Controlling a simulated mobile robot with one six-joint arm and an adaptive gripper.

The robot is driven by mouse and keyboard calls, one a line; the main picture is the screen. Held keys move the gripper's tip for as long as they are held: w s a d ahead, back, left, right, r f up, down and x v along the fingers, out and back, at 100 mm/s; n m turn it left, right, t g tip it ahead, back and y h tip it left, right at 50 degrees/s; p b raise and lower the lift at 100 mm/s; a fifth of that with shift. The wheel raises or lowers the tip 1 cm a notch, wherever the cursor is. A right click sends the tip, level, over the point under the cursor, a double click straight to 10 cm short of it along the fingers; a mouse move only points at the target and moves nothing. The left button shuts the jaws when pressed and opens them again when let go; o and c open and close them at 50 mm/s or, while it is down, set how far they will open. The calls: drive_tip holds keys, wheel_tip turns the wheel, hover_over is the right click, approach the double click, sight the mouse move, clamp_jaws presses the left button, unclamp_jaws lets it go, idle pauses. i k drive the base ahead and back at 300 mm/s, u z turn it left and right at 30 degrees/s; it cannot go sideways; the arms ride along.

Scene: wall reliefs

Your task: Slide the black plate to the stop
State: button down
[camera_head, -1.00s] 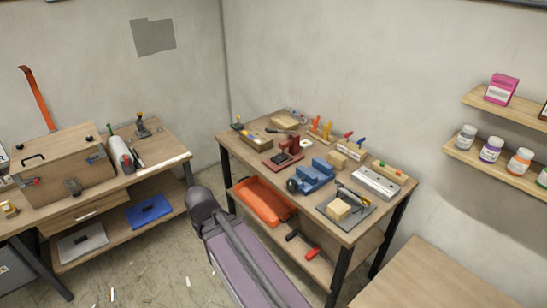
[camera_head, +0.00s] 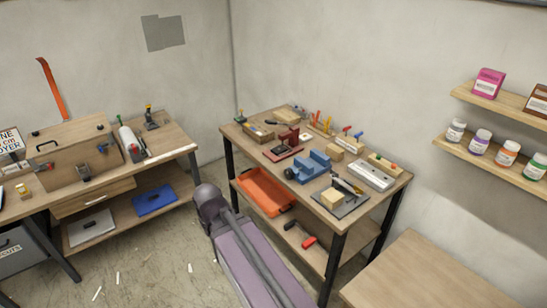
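A flat dark grey plate (camera_head: 354,206) lies near the front right of the middle workbench (camera_head: 296,187), with a wooden block (camera_head: 332,197) on it. A smaller dark plate (camera_head: 279,152) shows at the red fixture (camera_head: 289,138) further back on the same bench. I cannot tell which of these is the black plate, and I cannot make out a stop. A purple-grey arm link of mine rises in front of this bench. My gripper is not visible, so its opening and any contact are hidden.
A blue vise (camera_head: 309,167) and several small tools crowd the middle bench. An orange tray (camera_head: 265,193) sits on its lower shelf. A second bench (camera_head: 170,141) stands at left, a bare wooden tabletop (camera_head: 420,275) at lower right. Littered floor (camera_head: 150,260) lies between.

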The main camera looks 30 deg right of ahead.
sight(279, 149)
drive_tip(key=k, duration=0.4)
drive_tip(key=z, duration=0.2)
drive_tip(key=i, duration=1.35)
drive_tip(key=u, duration=0.2)
